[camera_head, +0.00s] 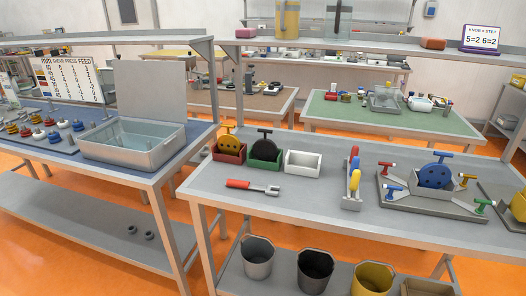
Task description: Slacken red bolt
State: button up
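A grey fixture (440,205) stands on the right part of the workbench, with a blue wheel (434,177) upright in its middle. Small coloured bolts or handles sit around it. A blue one (393,190) is at the front left and a green one (482,206) at the front right. How tight any is cannot be seen. A red-handled wrench (252,187) lies flat on the bench at left. My gripper is not in view.
Red (229,152), green (265,156) and white (303,163) bins line the bench's back left. A rack of coloured tools (351,182) stands left of the fixture. Buckets stand below. Bare bench lies between wrench and rack.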

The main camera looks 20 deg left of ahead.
aim_at(386, 164)
jog(key=i+j, duration=0.1)
jog(key=i, duration=0.6)
jog(key=i+j, duration=0.15)
jog(key=i, duration=0.5)
